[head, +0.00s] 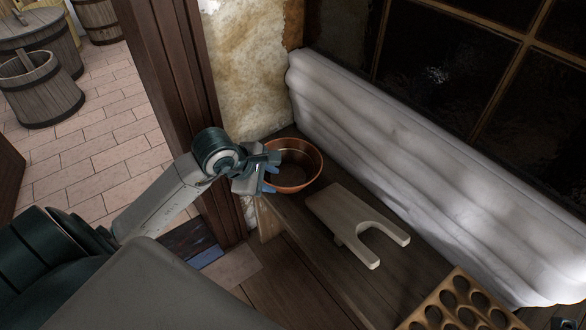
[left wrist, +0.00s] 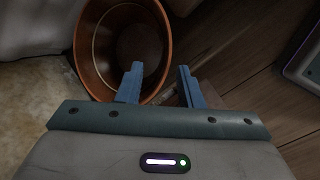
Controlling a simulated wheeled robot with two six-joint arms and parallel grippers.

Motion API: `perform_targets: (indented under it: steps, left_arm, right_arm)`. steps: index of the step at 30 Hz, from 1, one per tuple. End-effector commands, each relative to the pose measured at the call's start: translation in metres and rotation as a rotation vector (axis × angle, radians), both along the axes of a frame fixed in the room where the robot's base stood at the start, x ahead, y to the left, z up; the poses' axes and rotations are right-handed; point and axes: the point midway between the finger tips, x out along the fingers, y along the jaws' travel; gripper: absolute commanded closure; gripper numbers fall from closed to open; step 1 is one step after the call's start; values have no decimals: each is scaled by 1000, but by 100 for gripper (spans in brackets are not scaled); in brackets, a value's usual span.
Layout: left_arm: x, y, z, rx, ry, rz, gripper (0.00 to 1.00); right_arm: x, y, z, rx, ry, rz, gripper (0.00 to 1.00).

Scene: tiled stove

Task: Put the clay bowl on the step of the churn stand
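The clay bowl (head: 292,165), orange-brown and round, stands upright at the far left end of a dark wooden bench. It also fills the upper left of the left wrist view (left wrist: 90,48). My left gripper (head: 268,175) is at the bowl's near-left rim with its blue fingers apart. In the left wrist view, one finger of the gripper (left wrist: 160,85) overlaps the bowl's inside and the other is outside the rim. I cannot tell whether either finger touches it. I cannot make out a churn stand or its step. My right gripper's fingers do not show.
A forked wooden board (head: 352,222) lies on the bench (head: 322,262) right of the bowl. A wooden rack with round holes (head: 462,303) is at the lower right. A long white padded roll (head: 420,165) runs behind. Wooden tubs (head: 42,92) stand on the tiled floor.

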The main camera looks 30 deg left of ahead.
Motion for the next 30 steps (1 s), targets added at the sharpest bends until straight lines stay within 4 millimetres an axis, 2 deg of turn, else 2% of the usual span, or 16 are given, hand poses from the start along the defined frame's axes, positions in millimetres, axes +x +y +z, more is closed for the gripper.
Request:
perform_targets:
  steps: [2, 6, 14, 21, 30]
  left_arm:
    - [6, -4, -11, -7, 2, 1, 67]
    - [15, -6, -24, -5, 1, 2, 67]
    - [23, -10, -39, -4, 3, 1, 67]
    - [38, -17, -70, -4, 1, 0, 67]
    - [44, -18, -76, 0, 0, -2, 67]
  right_arm:
    - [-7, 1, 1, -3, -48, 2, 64]
    - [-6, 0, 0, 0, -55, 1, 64]
    - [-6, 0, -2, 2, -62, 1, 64]
    - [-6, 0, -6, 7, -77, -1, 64]
    - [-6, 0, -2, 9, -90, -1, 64]
